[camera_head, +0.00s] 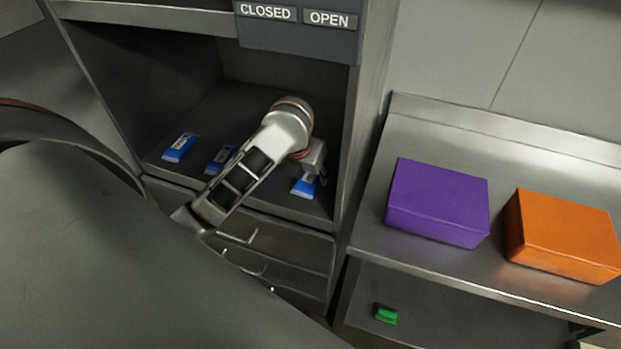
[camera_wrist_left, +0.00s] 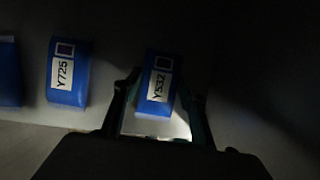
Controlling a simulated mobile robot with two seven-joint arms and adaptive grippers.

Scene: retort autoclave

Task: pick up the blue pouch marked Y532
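The blue pouch marked Y532 (camera_wrist_left: 157,107) lies on the floor of the compartment, with its white label up. In the left wrist view it sits between the two fingers of my left gripper (camera_wrist_left: 161,88), which are spread on either side of it. I cannot tell whether either finger touches it. In the head view this pouch (camera_head: 303,189) is the rightmost of the blue ones, and my left gripper (camera_head: 312,178) is right above it, partly hiding it. My right gripper is in neither view.
A blue pouch marked Y725 (camera_wrist_left: 68,78) lies left of Y532, with another blue pouch (camera_head: 180,147) farther left. The compartment's right wall (camera_head: 350,130) is close to my gripper. Purple (camera_head: 437,200) and orange (camera_head: 562,236) boxes stand on the steel table; a green object (camera_head: 386,315) is below.

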